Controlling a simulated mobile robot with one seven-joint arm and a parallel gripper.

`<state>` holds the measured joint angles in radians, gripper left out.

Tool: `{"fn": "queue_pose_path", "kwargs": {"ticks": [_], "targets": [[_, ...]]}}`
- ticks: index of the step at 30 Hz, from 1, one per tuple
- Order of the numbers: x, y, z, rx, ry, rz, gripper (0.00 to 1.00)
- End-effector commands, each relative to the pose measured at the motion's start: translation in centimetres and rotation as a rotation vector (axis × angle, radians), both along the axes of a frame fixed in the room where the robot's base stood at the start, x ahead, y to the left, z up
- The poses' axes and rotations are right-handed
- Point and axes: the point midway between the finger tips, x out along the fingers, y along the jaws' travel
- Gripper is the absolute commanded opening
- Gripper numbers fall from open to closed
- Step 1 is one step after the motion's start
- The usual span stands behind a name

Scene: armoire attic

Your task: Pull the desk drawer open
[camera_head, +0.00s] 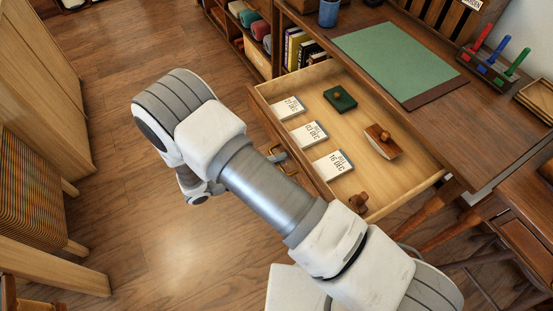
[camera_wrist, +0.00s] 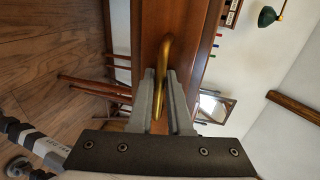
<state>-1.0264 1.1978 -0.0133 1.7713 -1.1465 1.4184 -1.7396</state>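The desk drawer (camera_head: 411,180) stands pulled well out from under the desk, its inside open to view. Its brass handle (camera_head: 292,172) is on the front panel, partly hidden by my arm. In the wrist view the curved brass handle (camera_wrist: 165,55) runs between the two grey fingers of my gripper (camera_wrist: 164,85). The fingers lie close on both sides of it and look shut on it.
The drawer holds several white date cards (camera_head: 308,134), a green block (camera_head: 340,98), a wooden blotter (camera_head: 383,141) and a wooden stamp (camera_head: 358,202). The desk (camera_head: 480,120) carries a green mat (camera_head: 398,62). Wooden floor (camera_head: 120,110) is clear left of the drawer; a cabinet (camera_head: 40,90) stands far left.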

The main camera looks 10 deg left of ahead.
Motion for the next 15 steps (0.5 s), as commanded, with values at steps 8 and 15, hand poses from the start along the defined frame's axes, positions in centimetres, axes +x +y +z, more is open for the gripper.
{"fn": "queue_pose_path", "kwargs": {"ticks": [8, 15], "targets": [[0.0, 0.0, 0.0, 0.0, 0.0, 0.0, 0.26], [-0.9, 1.4, 0.4, 0.003, 0.0, 0.004, 0.26]]}}
